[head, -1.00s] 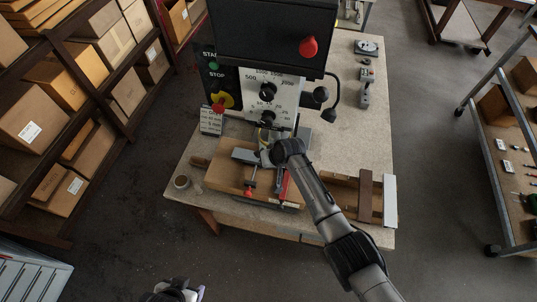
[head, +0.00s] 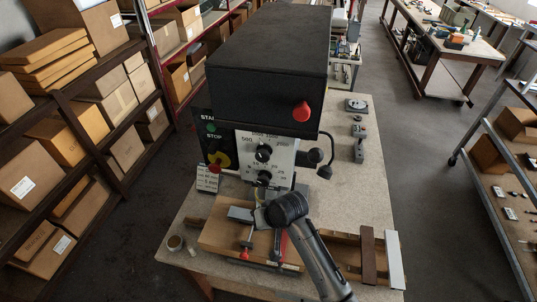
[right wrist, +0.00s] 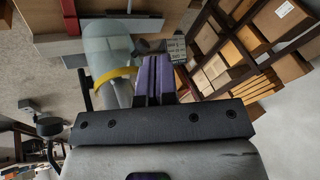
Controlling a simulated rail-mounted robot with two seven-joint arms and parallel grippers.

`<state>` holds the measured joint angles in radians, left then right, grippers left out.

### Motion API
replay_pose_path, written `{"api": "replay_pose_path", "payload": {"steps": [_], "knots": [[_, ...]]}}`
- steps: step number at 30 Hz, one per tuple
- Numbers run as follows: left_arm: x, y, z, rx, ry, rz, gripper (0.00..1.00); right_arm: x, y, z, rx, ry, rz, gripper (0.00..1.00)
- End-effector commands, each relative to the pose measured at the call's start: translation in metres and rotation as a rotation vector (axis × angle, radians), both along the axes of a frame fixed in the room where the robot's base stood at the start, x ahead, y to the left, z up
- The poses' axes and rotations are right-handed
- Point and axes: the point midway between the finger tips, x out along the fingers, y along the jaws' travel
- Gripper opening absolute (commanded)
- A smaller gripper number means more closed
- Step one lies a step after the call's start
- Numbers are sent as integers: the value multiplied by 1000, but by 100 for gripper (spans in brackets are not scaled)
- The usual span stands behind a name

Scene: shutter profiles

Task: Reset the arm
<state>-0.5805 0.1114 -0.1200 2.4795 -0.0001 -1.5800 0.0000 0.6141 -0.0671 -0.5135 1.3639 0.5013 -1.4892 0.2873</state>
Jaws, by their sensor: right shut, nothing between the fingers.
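My right arm comes in from the bottom in the head view, over the front of the bench, with its wrist (head: 285,210) in front of the drill press (head: 265,75). The wrist hides the fingers there. In the right wrist view my right gripper (right wrist: 153,75) shows its purple fingers closed together with nothing between them. A clear guard with a yellow band (right wrist: 112,76) is just left of the fingers in that view; I cannot tell whether they touch it. My left gripper is out of view.
Box-filled shelves (head: 75,140) stand left, a cart (head: 500,200) right. Floor (head: 425,190) between bench and cart is clear.

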Motion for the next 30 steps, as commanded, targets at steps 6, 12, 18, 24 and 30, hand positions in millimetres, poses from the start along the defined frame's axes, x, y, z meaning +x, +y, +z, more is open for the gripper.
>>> {"api": "replay_pose_path", "payload": {"steps": [6, 12, 18, 24, 30], "knots": [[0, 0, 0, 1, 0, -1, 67, 3, -6, 15, -84, -109, 105, 0], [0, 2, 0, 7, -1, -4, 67, 10, -26, 103, -125, -393, 113, 0], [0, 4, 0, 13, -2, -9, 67, -12, -82, 160, -155, -611, 13, 0], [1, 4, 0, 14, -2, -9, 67, -81, -159, 136, -200, -646, -148, 0], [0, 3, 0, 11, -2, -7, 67, -164, -214, 82, -263, -548, -244, 0]]}}
